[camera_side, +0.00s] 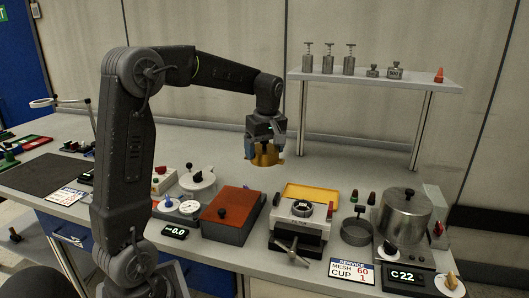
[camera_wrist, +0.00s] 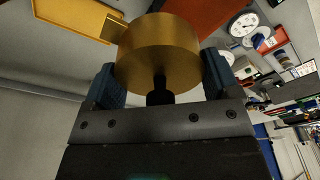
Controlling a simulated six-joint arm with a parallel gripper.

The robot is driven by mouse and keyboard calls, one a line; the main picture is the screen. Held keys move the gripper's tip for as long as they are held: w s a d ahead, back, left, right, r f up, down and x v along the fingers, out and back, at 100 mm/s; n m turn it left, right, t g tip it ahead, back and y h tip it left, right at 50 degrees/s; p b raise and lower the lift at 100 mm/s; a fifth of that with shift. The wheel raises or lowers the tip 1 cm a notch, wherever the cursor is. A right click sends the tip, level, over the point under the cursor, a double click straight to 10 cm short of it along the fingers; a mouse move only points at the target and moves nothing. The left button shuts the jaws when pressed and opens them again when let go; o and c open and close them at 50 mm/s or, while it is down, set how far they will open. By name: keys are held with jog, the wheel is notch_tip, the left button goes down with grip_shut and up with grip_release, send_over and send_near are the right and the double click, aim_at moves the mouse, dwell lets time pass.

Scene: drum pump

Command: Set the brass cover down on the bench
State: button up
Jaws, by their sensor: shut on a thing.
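The brass cover (camera_wrist: 160,50) is held in my gripper (camera_wrist: 163,88), with a blue finger on each side of it. It is round and golden, with a dark knob below it in the wrist view and a small tab at its side. In the side view the brass cover (camera_side: 265,158) hangs under my gripper (camera_side: 264,147), over the back part of the bench (camera_side: 330,172). It looks a little above the surface, but I cannot tell the exact gap.
A raised shelf (camera_side: 375,80) carries metal weights. The bench behind the tray is clear.

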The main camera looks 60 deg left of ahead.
jog(key=w+a+f+m, duration=0.3)
jog(key=w+a+f, duration=0.3)
jog(key=a, duration=0.4)
jog(key=m+t, duration=0.1)
jog(key=m, duration=0.2)
send_over(259, 185)
notch_tip(259, 185, down, 10)
jog(key=shift+s+d+f, duration=0.1)
jog(key=shift+d+f, duration=0.1)
jog(key=shift+f, duration=0.35)
jog(key=shift+d+f, duration=0.15)
jog(key=shift+f, duration=0.4)
jog(key=shift+f, duration=0.25)
jog(key=shift+f, duration=0.35)
jog(key=shift+f, duration=1.45)
dwell(0.4)
jog(key=o, duration=0.9)
